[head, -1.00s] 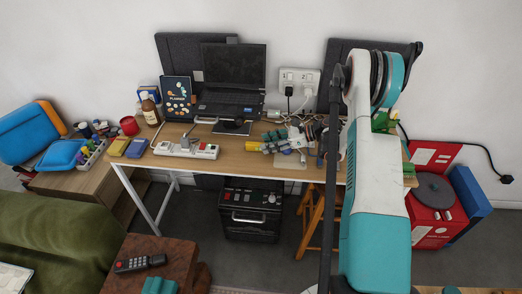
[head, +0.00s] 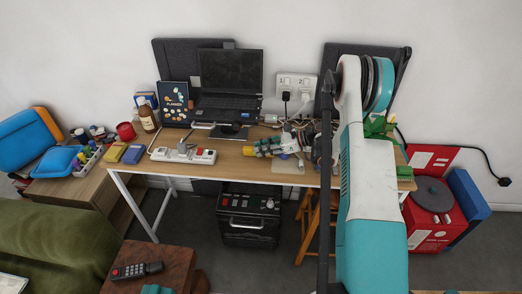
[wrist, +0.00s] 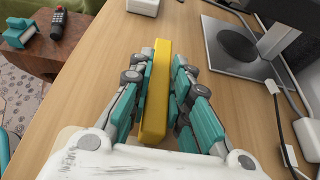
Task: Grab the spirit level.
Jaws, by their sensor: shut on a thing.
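The spirit level is a long yellow bar (wrist: 156,92) in the wrist view. It lies lengthwise between the teal and grey fingers of my gripper (wrist: 159,85), which are shut on it from both sides. In the head view my gripper (head: 268,147) is small and low over the middle of the desk, just in front of the laptop. The level is hard to make out there. The wrist view does not clearly show whether the level touches the desk.
The wooden desk (head: 230,168) holds a laptop (head: 230,105), a white power strip (head: 183,155), a brown bottle (head: 148,118) and a planner (head: 174,102). In the wrist view, a grey stand base (wrist: 237,45) and cables lie right of the level. Bare wood is on the left.

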